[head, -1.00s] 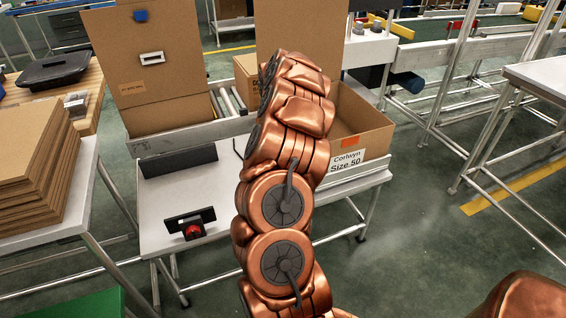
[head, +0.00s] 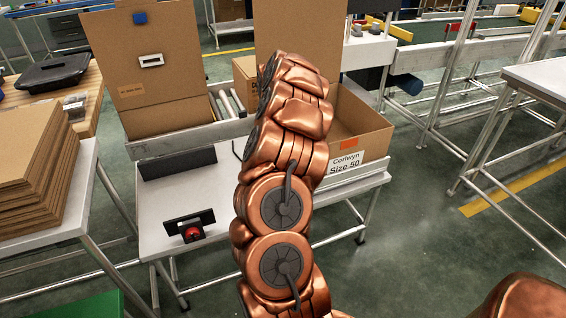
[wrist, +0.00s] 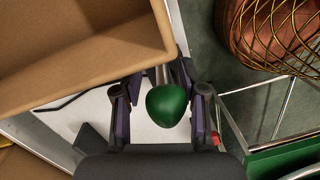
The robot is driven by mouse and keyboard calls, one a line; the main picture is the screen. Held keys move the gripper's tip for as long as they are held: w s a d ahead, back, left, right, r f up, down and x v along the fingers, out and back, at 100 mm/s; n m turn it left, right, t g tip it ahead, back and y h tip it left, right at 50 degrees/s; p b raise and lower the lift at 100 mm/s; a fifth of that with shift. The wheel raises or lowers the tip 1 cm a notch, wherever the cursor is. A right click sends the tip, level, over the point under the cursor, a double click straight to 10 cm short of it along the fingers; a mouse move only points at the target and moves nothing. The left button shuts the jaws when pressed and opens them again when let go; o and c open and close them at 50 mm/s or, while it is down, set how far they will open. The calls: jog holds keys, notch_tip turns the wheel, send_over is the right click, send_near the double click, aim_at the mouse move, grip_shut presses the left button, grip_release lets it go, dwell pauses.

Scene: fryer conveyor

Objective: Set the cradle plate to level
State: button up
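An open cardboard box marked "Corlwyn Size 50" (head: 372,146) rests on a grey plate edge (head: 352,181) that looks like the cradle plate; the box looks tilted in the head view. The box wall also fills the upper left of the wrist view (wrist: 80,65). A green knob (wrist: 166,104) on a metal rod shows in the wrist view. My gripper (wrist: 162,108) has its two dark fingers on either side of the knob, with a visible gap at the left. I cannot tell whether the right finger touches it. My arm hides the gripper and knob in the head view.
A white table (head: 170,212) holds a black bracket with a red button (head: 193,233) and a dark upright bar (head: 178,163). Stacked cardboard sheets (head: 35,165) stand at the left. A wire basket (wrist: 275,35) is at the wrist view's upper right.

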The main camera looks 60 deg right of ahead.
jog(key=r, duration=0.4)
jog(key=w+r, duration=0.1)
jog(key=r, duration=0.7)
jog(key=shift+w+a, duration=0.1)
jog(key=shift+w, duration=0.1)
dwell(0.3)
